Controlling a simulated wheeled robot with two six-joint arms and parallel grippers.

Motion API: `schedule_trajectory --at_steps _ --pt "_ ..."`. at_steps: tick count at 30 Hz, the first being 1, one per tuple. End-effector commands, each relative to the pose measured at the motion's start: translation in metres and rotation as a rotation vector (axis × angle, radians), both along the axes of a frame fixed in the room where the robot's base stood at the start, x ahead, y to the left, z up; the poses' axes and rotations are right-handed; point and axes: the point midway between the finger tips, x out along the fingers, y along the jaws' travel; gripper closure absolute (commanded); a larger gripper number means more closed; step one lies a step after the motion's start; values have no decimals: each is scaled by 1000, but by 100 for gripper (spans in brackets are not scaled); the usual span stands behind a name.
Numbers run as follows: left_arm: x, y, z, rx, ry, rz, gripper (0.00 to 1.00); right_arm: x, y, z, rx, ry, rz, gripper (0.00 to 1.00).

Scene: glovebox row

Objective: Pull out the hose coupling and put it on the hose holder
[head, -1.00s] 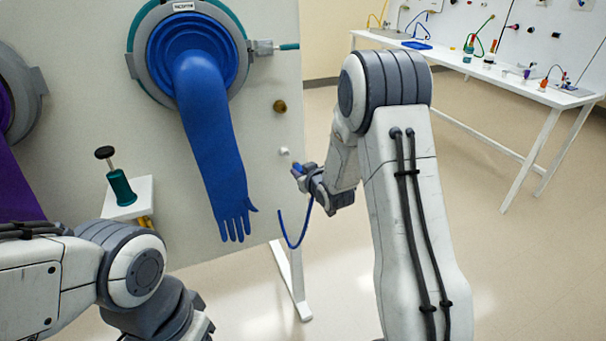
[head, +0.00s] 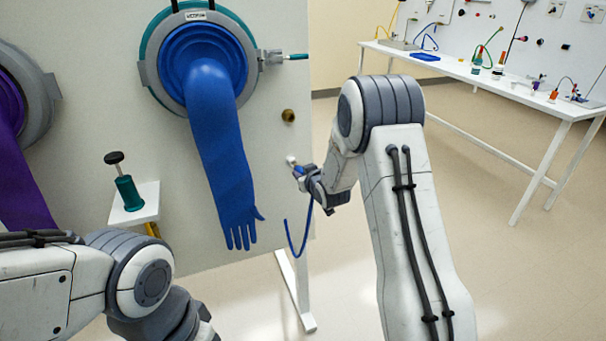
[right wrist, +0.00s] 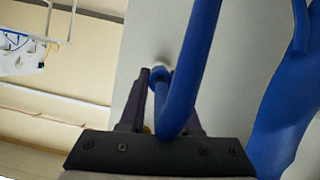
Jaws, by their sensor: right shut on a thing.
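In the head view my right gripper (head: 304,172) is shut on the blue hose coupling (head: 298,170), at the right edge of the glovebox front panel. The blue hose (head: 303,250) hangs from it in a loop below. A small white fitting (head: 291,159) on the panel is just beyond the coupling; I cannot tell whether they touch. In the right wrist view the hose (right wrist: 190,70) passes in front of the jaws and hides much of the coupling. The white fitting (right wrist: 160,64) shows just past the fingertips. I cannot tell which fitting is the hose holder. My left gripper is out of view.
A brass fitting (head: 288,115) sits above the white one. A blue glove (head: 225,165) hangs from its port to the left. A green-handled tool (head: 128,192) stands on a small white shelf (head: 148,205). A white bench (head: 470,88) is far right. The floor between is clear.

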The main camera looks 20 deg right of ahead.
Motion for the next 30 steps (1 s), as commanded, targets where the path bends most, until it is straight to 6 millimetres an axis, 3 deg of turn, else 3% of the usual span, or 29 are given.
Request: schedule_trajectory --at_steps 30 --pt "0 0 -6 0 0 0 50 0 0 0 0 -2 0 100"
